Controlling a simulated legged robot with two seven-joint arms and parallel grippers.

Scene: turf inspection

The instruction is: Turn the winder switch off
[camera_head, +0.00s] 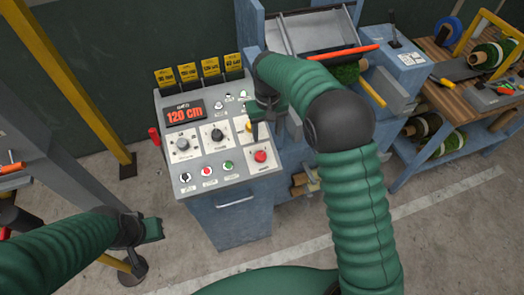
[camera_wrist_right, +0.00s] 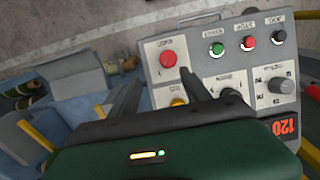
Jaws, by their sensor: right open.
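The grey control panel (camera_head: 200,162) carries several knobs and buttons; it also shows upside down in the right wrist view (camera_wrist_right: 200,62). A black knob (camera_head: 218,135) sits mid-panel and a grey dial (camera_head: 183,143) left of it. A yellow control (camera_head: 248,125) is near my right gripper, partly hidden by it. The labels are too small to read, so I cannot tell which control is the winder switch. My right gripper (camera_head: 264,128) is open and empty over the panel's right side, near the red button (camera_wrist_right: 168,57). My left gripper (camera_head: 153,230) is low at left, its jaws unclear.
A display (camera_head: 184,113) reads 120 cm. Red, green and black buttons line the panel's front edge. Yellow tags (camera_head: 210,68) stand behind it. A machine tray (camera_head: 318,35) and a workbench (camera_head: 455,100) with turf rolls stand to the right. The floor before the cabinet is clear.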

